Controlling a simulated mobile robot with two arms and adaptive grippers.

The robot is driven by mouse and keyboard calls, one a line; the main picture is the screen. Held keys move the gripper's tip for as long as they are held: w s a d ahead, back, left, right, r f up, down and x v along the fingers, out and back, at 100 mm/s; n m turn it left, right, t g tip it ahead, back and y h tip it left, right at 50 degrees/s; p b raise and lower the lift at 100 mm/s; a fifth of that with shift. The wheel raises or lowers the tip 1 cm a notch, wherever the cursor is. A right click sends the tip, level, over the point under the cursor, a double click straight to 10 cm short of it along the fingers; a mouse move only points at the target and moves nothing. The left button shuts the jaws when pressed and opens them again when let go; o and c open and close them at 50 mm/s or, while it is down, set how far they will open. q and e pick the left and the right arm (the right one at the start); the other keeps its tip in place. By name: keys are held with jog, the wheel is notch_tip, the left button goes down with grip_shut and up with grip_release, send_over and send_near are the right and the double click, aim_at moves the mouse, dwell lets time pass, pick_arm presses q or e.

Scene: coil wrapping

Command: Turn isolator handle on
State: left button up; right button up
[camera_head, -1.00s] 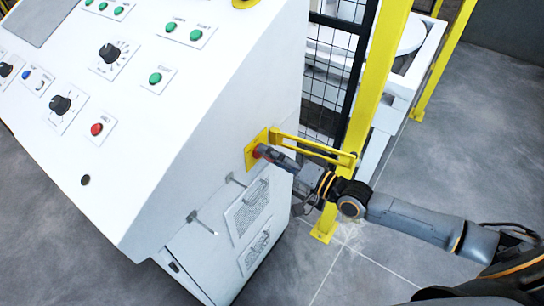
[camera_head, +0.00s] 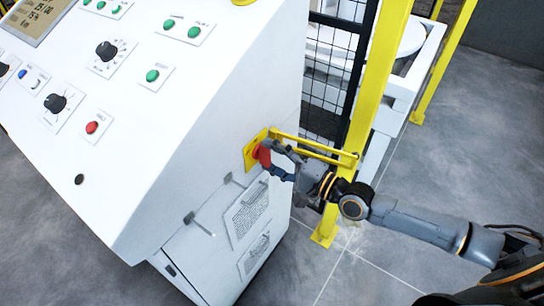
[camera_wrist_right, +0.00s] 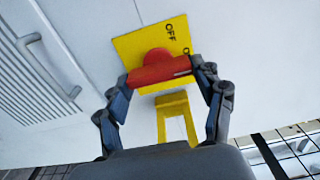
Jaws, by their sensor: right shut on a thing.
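The isolator is a red rotary handle (camera_head: 263,155) on a square yellow plate (camera_head: 249,154), on the side of the white control cabinet (camera_head: 215,140). My right gripper (camera_head: 276,160) reaches it from the right, its fingers around the red handle. In the right wrist view the handle (camera_wrist_right: 158,70) lies roughly crosswise between the two fingertips (camera_wrist_right: 163,78), which close on its ends. The yellow plate (camera_wrist_right: 135,45) shows the word OFF and part of a second label, partly hidden by a finger. My left gripper is out of view.
A yellow bracket (camera_head: 315,148) stands out beside the handle, close to my right gripper. A yellow post (camera_head: 372,85) and black mesh fence (camera_head: 328,85) stand behind it. The cabinet screen (camera_head: 38,18) is lit with text.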

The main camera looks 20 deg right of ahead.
jog(key=o, duration=1.2)
jog(key=shift+c, duration=0.2)
jog(key=shift+s+d, duration=0.1)
jog(key=v, duration=1.1)
jog(key=shift+s+d, duration=0.3)
